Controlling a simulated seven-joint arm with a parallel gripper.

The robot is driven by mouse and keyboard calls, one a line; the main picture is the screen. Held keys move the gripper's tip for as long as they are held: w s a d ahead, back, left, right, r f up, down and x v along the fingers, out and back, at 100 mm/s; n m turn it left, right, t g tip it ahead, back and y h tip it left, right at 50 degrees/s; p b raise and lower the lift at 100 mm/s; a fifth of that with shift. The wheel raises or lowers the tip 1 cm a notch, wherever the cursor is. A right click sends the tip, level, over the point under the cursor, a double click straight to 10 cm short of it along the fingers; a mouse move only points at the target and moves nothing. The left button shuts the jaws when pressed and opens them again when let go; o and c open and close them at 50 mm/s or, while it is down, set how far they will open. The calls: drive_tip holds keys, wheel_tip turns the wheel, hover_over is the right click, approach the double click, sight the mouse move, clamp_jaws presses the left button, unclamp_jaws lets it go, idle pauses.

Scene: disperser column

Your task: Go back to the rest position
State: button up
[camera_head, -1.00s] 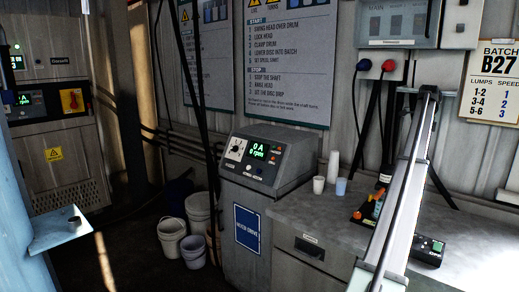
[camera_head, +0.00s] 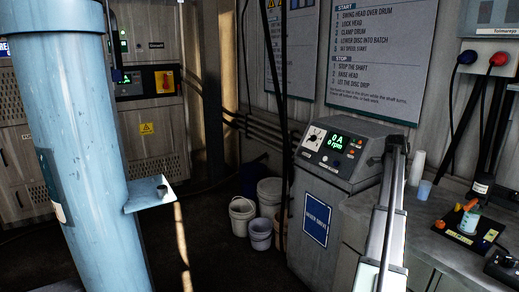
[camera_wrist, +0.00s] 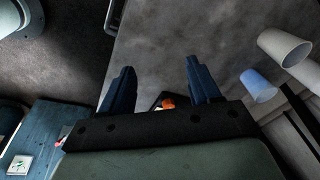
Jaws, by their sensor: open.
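My gripper (camera_wrist: 160,82) shows in the wrist view with its two dark blue fingers spread apart. Nothing is held between them. Past the fingers is the grey worktop (camera_wrist: 160,40). A small orange part (camera_wrist: 168,103) shows beyond the gripper's body, mostly hidden by it. In the head view the gripper cannot be made out. A long grey bar (camera_head: 388,220) stands in front of the worktop there; I cannot tell what it belongs to.
A thick light blue column (camera_head: 75,150) with a bracket (camera_head: 150,195) stands at left. A drive console (camera_head: 340,160) reads 0 A, 0 rpm. Buckets (camera_head: 241,215) stand beside it. A white cup (camera_wrist: 285,46) and a bluish cup (camera_wrist: 258,85) are right of the fingers. Floor between column and buckets is clear.

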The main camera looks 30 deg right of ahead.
drive_tip(key=w+a+f+n+y, duration=0.1)
drive_tip(key=w+a+f+n, duration=0.25)
drive_tip(key=a+f, duration=0.8)
drive_tip(key=w+a+f+n+g+y, duration=0.1)
drive_tip(key=w+a+f+n, duration=0.3)
drive_tip(key=a+f, duration=0.7)
drive_tip(key=w+a+f+n, duration=0.3)
drive_tip(key=w+a+f, duration=0.2)
drive_tip(key=a+f, duration=0.6)
drive_tip(key=s+a+f+n+g, duration=0.1)
drive_tip(key=s+a+f+n, duration=0.25)
drive_tip(key=a+f, duration=0.5)
drive_tip(key=s+a+f+n+g+y, duration=0.1)
drive_tip(key=s+a+f+n, duration=0.35)
drive_tip(key=a, duration=0.65)
drive_tip(key=s+a+f+n+g, duration=0.1)
drive_tip(key=s+a+f+n, duration=0.1)
drive_tip(key=s+a+f, duration=0.5)
drive_tip(key=s+a+f+n+g, duration=0.1)
drive_tip(key=s+a+f+n, duration=0.2)
drive_tip(key=s+a, duration=0.5)
drive_tip(key=s+a+f+n+g, duration=0.1)
drive_tip(key=s+a+f+n, duration=0.2)
drive_tip(key=s+a+n, duration=0.2)
drive_tip(key=s+a, duration=0.3)
drive_tip(key=s, duration=0.3)
drive_tip(key=shift+s+a+f+g+h, duration=0.2)
drive_tip(key=shift+a+g+h, duration=0.1)
drive_tip(key=shift+a+h, duration=0.1)
